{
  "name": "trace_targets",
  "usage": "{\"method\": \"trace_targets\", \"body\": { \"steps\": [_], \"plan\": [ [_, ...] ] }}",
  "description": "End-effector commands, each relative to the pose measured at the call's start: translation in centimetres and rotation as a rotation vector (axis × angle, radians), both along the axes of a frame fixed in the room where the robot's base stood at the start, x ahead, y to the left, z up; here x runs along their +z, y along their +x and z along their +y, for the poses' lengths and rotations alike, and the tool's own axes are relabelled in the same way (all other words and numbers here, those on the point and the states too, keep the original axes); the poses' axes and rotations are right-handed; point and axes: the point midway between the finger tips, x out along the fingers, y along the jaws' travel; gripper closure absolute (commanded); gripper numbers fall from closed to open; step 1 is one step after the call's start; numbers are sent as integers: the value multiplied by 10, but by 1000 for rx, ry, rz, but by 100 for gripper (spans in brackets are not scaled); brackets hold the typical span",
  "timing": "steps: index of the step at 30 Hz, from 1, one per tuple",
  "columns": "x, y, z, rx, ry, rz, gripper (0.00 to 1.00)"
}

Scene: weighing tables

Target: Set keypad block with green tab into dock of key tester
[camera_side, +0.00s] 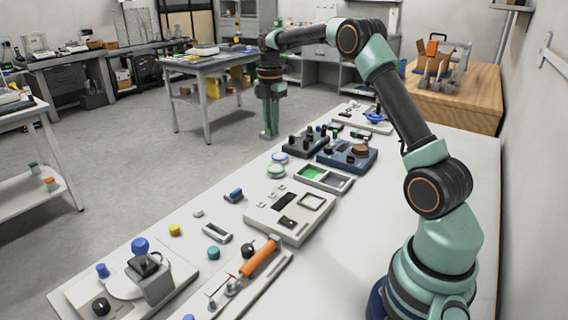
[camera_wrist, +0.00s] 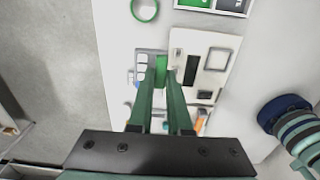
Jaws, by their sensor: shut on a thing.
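My gripper (camera_side: 268,134) hangs fingers-down, raised, at the far left of my arm's reach in the side view. In the wrist view, my gripper (camera_wrist: 161,84) is shut on the green tab of the keypad block (camera_wrist: 141,69), whose pale keys show left of the fingers. The block is too small to make out in the side view. The key tester (camera_side: 258,216) is a pale flat box on the table, with a dark rectangle and a framed square on top. I cannot tell which feature is the dock.
A tray with green and grey compartments (camera_side: 349,184) lies behind the tester. A blue box with knobs (camera_side: 366,163) stands farther back. An orange-handled device (camera_side: 262,255) and a small meter (camera_side: 217,233) lie in front. Bare white tabletop lies right of the tester.

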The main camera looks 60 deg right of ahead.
Motion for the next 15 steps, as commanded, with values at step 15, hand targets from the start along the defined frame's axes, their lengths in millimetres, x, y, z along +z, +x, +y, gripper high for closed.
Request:
{"method": "trace_targets", "body": {
  "steps": [15],
  "plan": [
    [-45,-102,11,3,-1,-1,100]
  ]
}}
